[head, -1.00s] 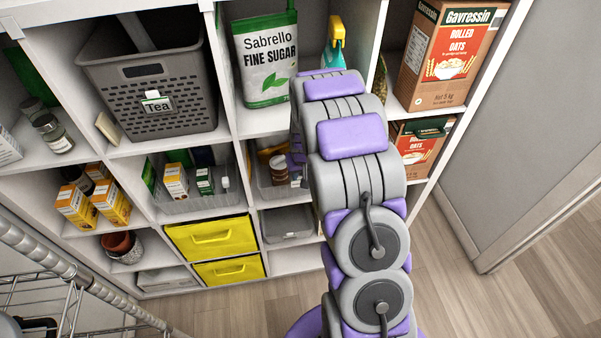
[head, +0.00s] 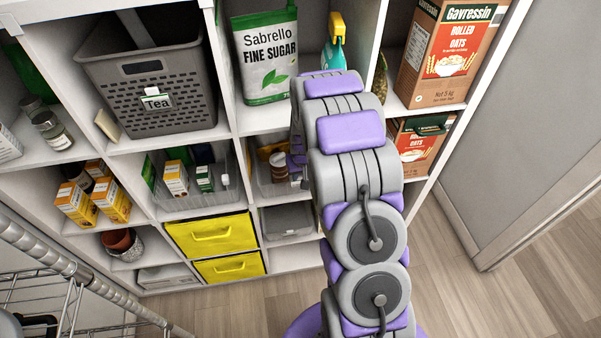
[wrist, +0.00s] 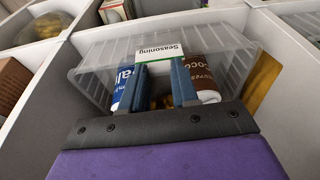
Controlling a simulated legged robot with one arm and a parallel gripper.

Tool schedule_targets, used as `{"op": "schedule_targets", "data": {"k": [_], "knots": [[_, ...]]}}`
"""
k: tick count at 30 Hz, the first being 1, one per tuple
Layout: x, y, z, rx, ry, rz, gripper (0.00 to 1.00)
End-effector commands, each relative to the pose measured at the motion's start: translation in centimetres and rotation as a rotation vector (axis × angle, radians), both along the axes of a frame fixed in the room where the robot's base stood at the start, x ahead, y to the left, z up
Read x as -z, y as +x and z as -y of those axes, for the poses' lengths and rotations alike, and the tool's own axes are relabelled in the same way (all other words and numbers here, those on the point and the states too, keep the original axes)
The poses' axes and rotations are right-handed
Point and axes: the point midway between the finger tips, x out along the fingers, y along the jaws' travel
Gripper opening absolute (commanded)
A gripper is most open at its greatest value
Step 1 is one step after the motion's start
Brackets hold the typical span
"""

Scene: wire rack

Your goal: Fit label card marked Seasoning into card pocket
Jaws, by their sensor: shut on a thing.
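The white label card marked Seasoning (wrist: 160,52), with a green strip, is upright in the wrist view. My gripper (wrist: 159,66) is shut on its lower part between two blue-grey fingers. A clear plastic bin (wrist: 95,53) lies just beyond the card; it also shows in the head view (head: 262,188), partly behind my arm. I cannot make out the card pocket, nor whether the card touches the bin. In the head view my arm hides the fingers and the card.
The bin holds a blue container (wrist: 122,88) and a brown one (wrist: 206,75). White shelf walls (wrist: 275,75) flank it. A grey basket (head: 180,115) marked Tea and a sugar bag (head: 265,60) occupy higher compartments. A wire rack (head: 75,300) stands at lower left.

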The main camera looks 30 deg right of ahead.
Motion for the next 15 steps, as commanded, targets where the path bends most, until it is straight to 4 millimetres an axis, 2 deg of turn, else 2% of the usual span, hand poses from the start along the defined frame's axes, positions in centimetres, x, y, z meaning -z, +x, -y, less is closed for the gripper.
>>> {"op": "schedule_targets", "data": {"k": [15], "knots": [[0.94, 0.01, 0.00, -0.001, 0.000, 0.000, 0.00]]}}
